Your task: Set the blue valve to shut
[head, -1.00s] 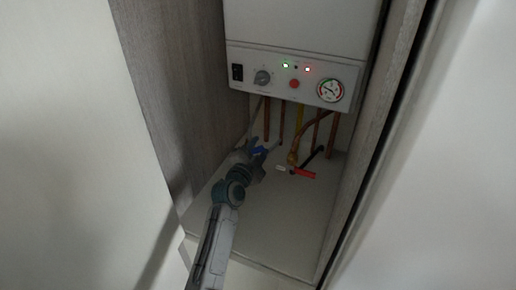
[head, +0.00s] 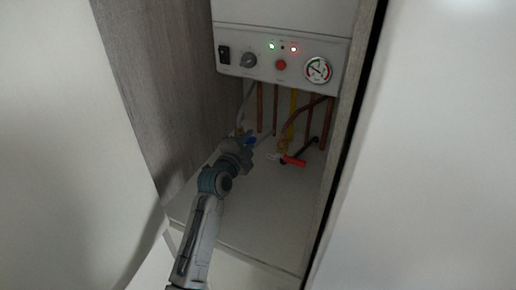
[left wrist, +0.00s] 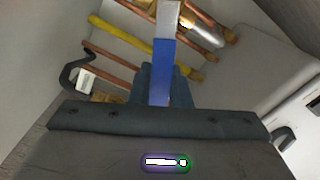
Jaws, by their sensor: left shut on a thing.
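The blue valve's handle (head: 251,141) is at the back left of the cupboard floor, below the boiler. My left gripper (head: 246,148) is at this handle and hides part of it. In the left wrist view the blue handle (left wrist: 161,72) runs upward from between the gripper's fingers (left wrist: 165,88), with a pale grey tip at the top edge. The left gripper is shut on it. The valve body and the pipe it sits on are mostly hidden, so I cannot tell the handle's angle to its pipe. My right gripper is not in view.
A red-handled valve (head: 293,160) sits just right. Copper pipes (head: 275,108) and a yellow pipe (head: 293,115) come down from the boiler (head: 283,55). A grey wood side wall (head: 150,90) stands close on the left. The cupboard floor (head: 255,215) in front is clear.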

